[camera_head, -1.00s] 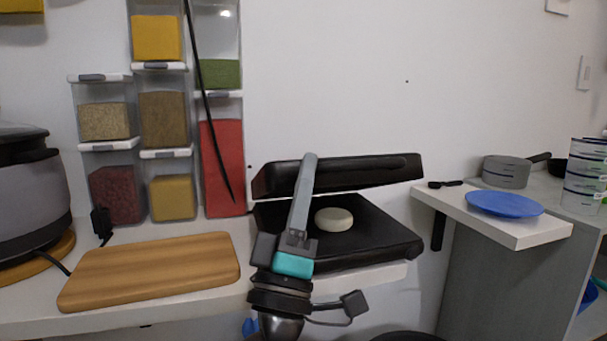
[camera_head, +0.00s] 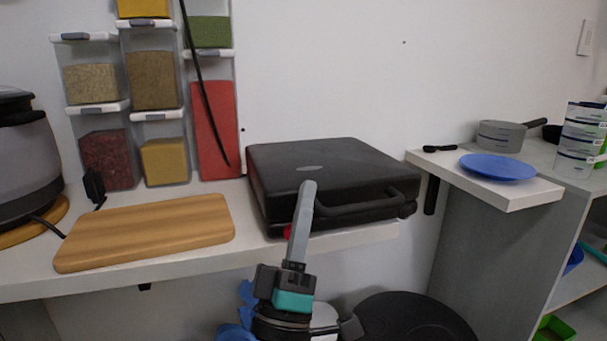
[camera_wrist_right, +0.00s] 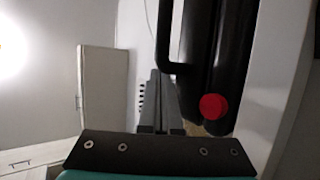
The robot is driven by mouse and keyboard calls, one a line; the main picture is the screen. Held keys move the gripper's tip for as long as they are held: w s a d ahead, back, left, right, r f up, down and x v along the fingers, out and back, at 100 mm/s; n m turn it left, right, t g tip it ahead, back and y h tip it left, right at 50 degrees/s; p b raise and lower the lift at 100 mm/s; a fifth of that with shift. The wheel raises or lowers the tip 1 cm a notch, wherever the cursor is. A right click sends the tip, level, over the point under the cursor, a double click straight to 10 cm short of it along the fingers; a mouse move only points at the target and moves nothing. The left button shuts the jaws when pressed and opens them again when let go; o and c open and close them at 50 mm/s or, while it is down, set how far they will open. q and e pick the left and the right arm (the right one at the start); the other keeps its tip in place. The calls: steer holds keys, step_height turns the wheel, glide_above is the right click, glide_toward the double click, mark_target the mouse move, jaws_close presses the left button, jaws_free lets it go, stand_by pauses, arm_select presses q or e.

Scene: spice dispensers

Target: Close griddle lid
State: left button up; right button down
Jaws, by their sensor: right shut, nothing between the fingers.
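The black griddle (camera_head: 325,170) sits on the white counter with its lid down flat over the base. Its handle (camera_head: 345,206) runs along the front edge of the lid. In the right wrist view the griddle (camera_wrist_right: 205,60) shows as a dark body with a red knob (camera_wrist_right: 213,106). My right gripper (camera_head: 306,190) is shut and empty, its tip just in front of the lid's front edge, left of the handle. I cannot tell whether it touches the griddle. The inside of the griddle is hidden. My left gripper is not in view.
A wooden board (camera_head: 145,232) lies left of the griddle. Spice dispensers (camera_head: 153,80) hang on the wall behind it. A blue plate (camera_head: 498,167) and a grey pot (camera_head: 500,136) stand to the right. A round black thing (camera_head: 410,318) is below the counter.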

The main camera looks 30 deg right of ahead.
steer(key=shift+s+f, duration=0.15)
steer(key=shift+f, duration=1.25)
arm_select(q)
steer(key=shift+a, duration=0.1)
